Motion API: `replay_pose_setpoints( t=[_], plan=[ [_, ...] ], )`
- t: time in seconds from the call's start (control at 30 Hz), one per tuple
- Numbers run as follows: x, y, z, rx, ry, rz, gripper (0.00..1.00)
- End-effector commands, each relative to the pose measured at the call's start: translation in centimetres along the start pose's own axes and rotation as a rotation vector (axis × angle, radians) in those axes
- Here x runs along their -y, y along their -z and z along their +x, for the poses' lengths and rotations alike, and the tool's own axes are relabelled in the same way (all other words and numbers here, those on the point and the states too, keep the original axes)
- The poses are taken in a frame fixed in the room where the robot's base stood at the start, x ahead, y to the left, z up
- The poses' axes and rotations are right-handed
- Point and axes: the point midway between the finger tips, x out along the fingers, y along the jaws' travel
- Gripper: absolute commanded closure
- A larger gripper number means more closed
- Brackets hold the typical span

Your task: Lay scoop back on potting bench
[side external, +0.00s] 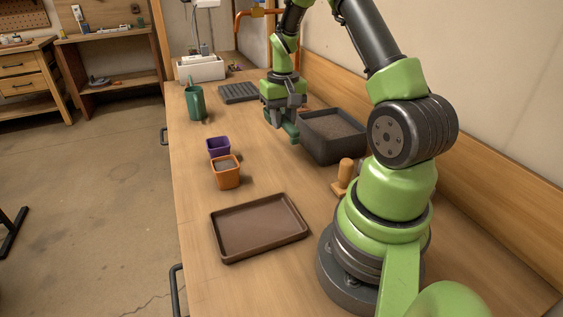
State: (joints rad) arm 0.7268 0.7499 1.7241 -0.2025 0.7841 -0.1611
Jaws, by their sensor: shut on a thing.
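My gripper (285,112) points down over the far half of the wooden potting bench (190,215). It is shut on the dark green scoop (290,131), which hangs below the fingers. The scoop is just left of the dark soil bin (334,136). It looks a little above the bench, but I cannot tell whether its lower end touches. My fingers hide part of the scoop.
A purple pot (218,146) and an orange pot of soil (226,173) stand left of centre. A brown tray (260,228) lies in front. A green watering can (195,103), a dark seed tray (238,93) and a white box (201,69) are farther back. A wooden tool (345,176) is near my base.

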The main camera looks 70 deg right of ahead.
Motion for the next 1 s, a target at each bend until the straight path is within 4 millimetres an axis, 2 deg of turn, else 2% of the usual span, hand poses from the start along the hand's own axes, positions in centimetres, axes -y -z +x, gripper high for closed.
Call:
replay_pose_setpoints(
  t=[0.2, 0.37, 0.6, 0.7, 1.0],
  plan=[
    [-0.6, 0.0, 4.3, 0.001, 0.000, 0.017, 0.99],
    [-0.5, 0.1, 6.0, -0.002, 0.000, 0.016, 0.99],
    [-0.5, 0.1, 9.4, -0.001, 0.000, 0.015, 0.99],
    [-0.5, 0.1, 10.0, -0.004, 0.000, 0.015, 0.99],
    [-0.5, 0.1, 10.2, -0.004, 0.000, 0.015, 0.99]
  ],
)
